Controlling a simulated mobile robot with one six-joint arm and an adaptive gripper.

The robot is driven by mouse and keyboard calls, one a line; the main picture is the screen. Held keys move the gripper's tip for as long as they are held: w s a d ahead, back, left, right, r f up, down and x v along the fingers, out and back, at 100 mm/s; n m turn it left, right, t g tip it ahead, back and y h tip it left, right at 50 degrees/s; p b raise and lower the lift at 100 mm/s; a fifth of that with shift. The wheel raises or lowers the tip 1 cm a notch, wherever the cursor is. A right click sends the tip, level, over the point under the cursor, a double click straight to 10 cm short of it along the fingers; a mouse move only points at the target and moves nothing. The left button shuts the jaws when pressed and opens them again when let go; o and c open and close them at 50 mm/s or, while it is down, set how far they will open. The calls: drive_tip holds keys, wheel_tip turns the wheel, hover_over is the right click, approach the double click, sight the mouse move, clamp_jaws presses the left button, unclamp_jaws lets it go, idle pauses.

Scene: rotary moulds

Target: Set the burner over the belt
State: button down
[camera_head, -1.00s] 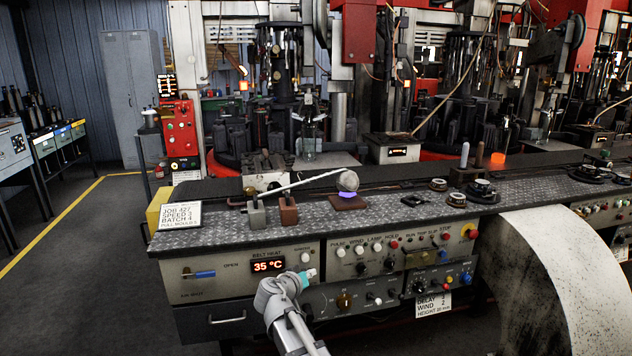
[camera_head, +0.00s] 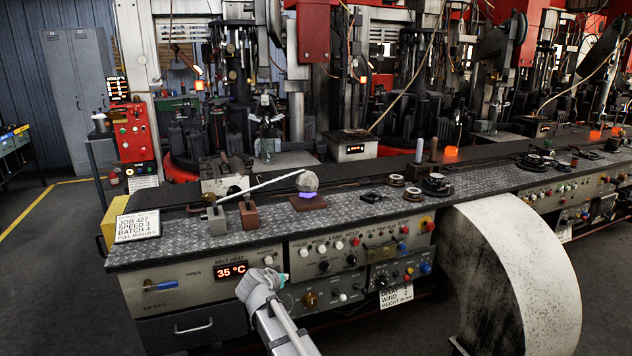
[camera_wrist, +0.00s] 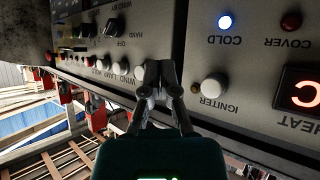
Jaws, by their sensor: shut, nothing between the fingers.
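The dark belt (camera_head: 352,176) runs behind the metal-topped console, with a glowing orange piece (camera_head: 451,151) at its far side. I cannot tell which part is the burner. The console front has a "BELT HEAT" display (camera_head: 231,271) reading 35 °C. My gripper (camera_head: 283,279) is low in front of the panel, right of that display. In the wrist view my gripper (camera_wrist: 163,72) has its fingers together with nothing in them, close to the panel beside a white button. The white igniter button (camera_wrist: 213,87) is right of the fingers. Whether the fingertips touch the panel is hidden.
On the console top, a pale rod (camera_head: 262,186) slants from a grey block to a round grey head (camera_head: 307,181) above a violet glow. A large curved speckled chute (camera_head: 510,270) bulges out at the right. A sign (camera_head: 137,227) stands at the left end.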

sight(313, 183)
drive_tip(key=w+d+r+m+y+p, duration=0.2)
drive_tip(key=d+r+m+y+p, duration=0.1)
drive_tip(key=m, duration=0.3)
drive_tip(key=w+d+r+m+y+p, duration=0.3)
drive_tip(key=r+m+y+p, duration=0.1)
drive_tip(key=r+m, duration=0.1)
drive_tip(key=w+d+r+m+y+p, duration=0.2)
drive_tip(key=d+r+m+y+p, duration=0.1)
drive_tip(key=m, duration=0.4)
drive_tip(key=shift+w+d+r+p, duration=0.15)
drive_tip(key=shift+w+r+p, duration=0.1)
drive_tip(key=shift+r+p, duration=0.25)
drive_tip(key=w+d+r+m+t+y+p, duration=0.1)
drive_tip(key=w+d+r+m+t+p, duration=0.2)
drive_tip(key=d+r+m, duration=0.5)
drive_tip(key=shift+w+d+r+m+t+y+p, duration=0.35)
drive_tip(key=shift+r+m+p, duration=0.3)
drive_tip(key=shift+r, duration=0.3)
drive_tip(key=b+x, duration=0.2)
drive_tip(key=x, duration=1.1)
drive_tip(key=shift+w+a+f+b, duration=0.2)
drive_tip(key=shift+w+f+b, duration=0.05)
drive_tip(key=shift+w+b, duration=0.1)
